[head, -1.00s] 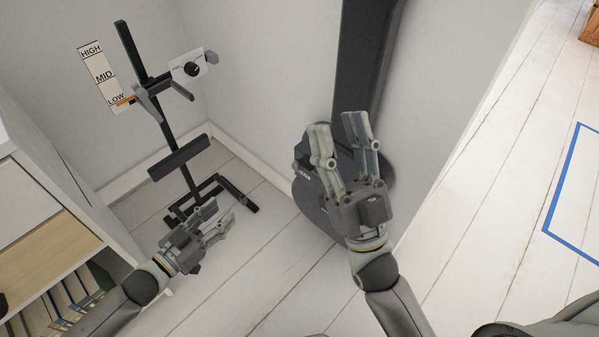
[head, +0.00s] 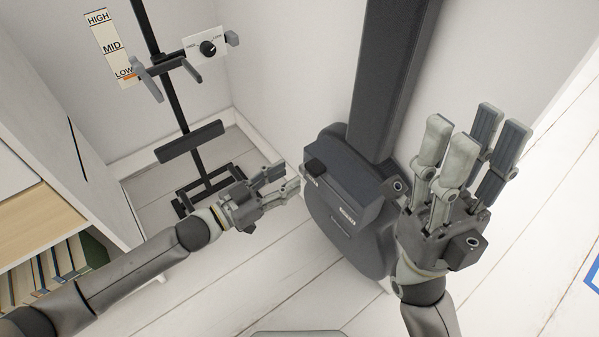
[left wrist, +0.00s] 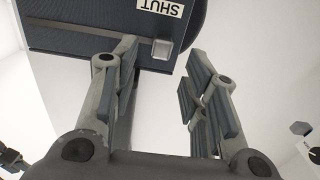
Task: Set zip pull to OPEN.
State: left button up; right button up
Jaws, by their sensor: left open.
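A dark pouch (head: 345,185) is on the front of the dark case by the wall. In the left wrist view its face (left wrist: 75,15) carries an upside-down SHUT label (left wrist: 160,8). A slot-like zip line (left wrist: 85,33) runs across it. A small silver pull (left wrist: 161,50) sits at the line's end beside SHUT. No OPEN label is legible. My left gripper (head: 283,180) is open and empty, left of the pouch in the head view. In the left wrist view its fingers (left wrist: 158,75) point towards the pull, apart from it. My right gripper (head: 473,140) is open and empty, right of the case.
A black stand (head: 190,140) with a HIGH/MID/LOW scale (head: 111,47) behind it stands in the corner. A white dial plate (head: 205,46) is beside it. A bookshelf (head: 40,220) is at the left. Pale floor (head: 300,290) lies clear in front of the case.

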aim_at(301, 170)
pick_arm(q)
jog(key=shift+b+x, duration=0.55)
jog(key=shift+x, duration=1.75)
grip_shut()
